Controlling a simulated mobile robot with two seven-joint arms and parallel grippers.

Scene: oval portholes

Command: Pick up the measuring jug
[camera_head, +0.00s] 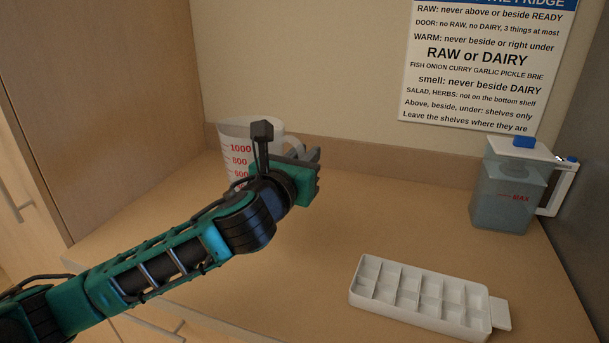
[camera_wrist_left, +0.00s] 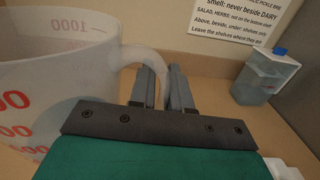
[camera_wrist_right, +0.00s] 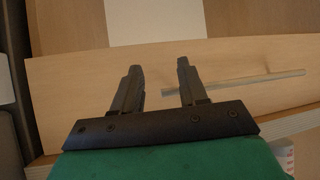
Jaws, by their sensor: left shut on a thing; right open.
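The measuring jug (camera_head: 233,137) is translucent white with red numbers and stands upright at the back left of the counter. The arm hides its lower part, so I cannot tell whether its base touches the counter. In the left wrist view the jug (camera_wrist_left: 55,75) fills the left side, with its handle (camera_wrist_left: 150,47) reaching right to the fingers. My left gripper (camera_head: 312,170) is shut on the handle; its fingers (camera_wrist_left: 160,88) show close together there. My right gripper (camera_wrist_right: 158,75) is open and empty, away from the jug and outside the head view.
A lidded water pitcher (camera_head: 505,195) with a blue knob stands at the right by the dark side wall. A white ice cube tray (camera_head: 430,298) lies at the front right. The counter (camera_head: 385,220) between them and the jug is clear. A rule sign (camera_head: 480,65) hangs behind.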

